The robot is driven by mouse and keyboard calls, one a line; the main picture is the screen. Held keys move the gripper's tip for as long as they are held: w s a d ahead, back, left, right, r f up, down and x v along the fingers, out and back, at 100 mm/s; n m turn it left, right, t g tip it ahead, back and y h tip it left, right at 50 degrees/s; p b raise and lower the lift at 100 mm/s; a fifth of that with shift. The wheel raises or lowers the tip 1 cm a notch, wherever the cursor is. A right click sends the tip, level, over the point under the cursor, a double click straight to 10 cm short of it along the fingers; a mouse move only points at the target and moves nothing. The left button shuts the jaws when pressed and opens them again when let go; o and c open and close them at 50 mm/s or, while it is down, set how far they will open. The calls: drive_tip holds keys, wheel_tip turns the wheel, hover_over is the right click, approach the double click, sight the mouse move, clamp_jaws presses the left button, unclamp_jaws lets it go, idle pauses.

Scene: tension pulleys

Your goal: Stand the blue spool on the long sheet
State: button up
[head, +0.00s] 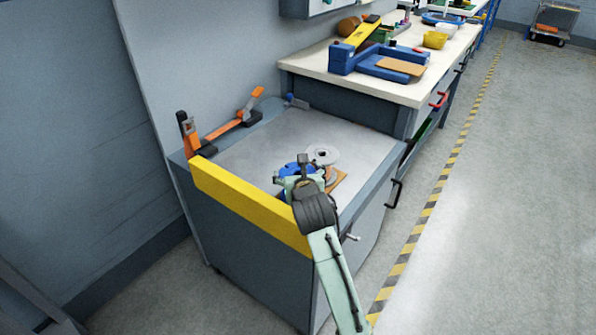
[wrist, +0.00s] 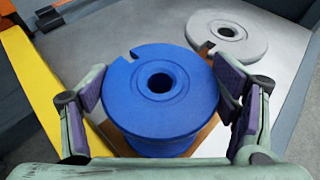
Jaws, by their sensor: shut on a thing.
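The blue spool (wrist: 140,105) is a round, upright spool with a centre hole and a notch in its top flange. In the wrist view it sits between the two fingers of my gripper (wrist: 165,98), which is shut on it. In the head view the blue spool (head: 290,170) shows partly behind my gripper (head: 303,178). An orange-brown sheet (wrist: 205,132) shows from under the spool. In the head view the sheet (head: 340,178) lies right of my gripper. I cannot tell its full length, or whether the spool touches it.
A grey spool (head: 322,155) stands just beyond the blue one on the grey cabinet top (head: 270,135). A yellow rail (head: 245,205) runs along the near edge. An orange clamp-like tool (head: 228,128) lies at the left edge. The far cabinet top is mostly clear.

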drive_tip(key=shift+f+b, duration=0.1)
drive_tip(key=shift+b, duration=0.2)
drive_tip(key=o, duration=1.8)
